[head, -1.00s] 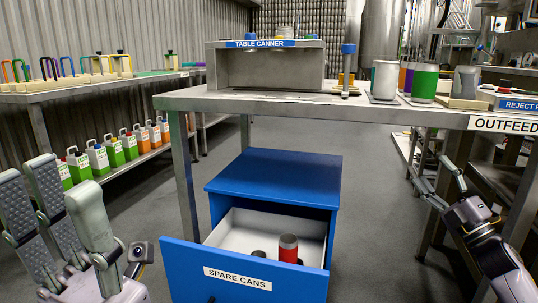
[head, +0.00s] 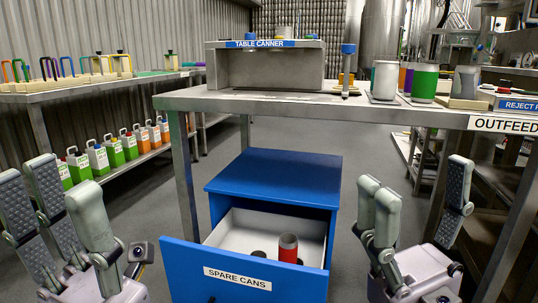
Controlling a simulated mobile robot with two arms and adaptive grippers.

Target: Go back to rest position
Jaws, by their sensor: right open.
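My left gripper (head: 68,205) is at the lower left of the head view, fingers up and spread, with nothing between them. My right gripper (head: 415,205) is at the lower right, fingers up and wide apart, empty. Both are in front of the table and touch nothing that I can see. The blue SPARE CANS drawer (head: 238,279) stands pulled out between them, below the blue cabinet top (head: 275,176). A red can (head: 288,248) stands in the drawer, with a dark round thing (head: 257,254) beside it.
The metal table (head: 330,103) carries the table canner (head: 270,68) and several cans, including a green one (head: 424,84), at the right. An OUTFEED sign (head: 503,124) hangs on its front edge. Shelves with several coloured jugs (head: 113,151) stand at the left. The floor between is clear.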

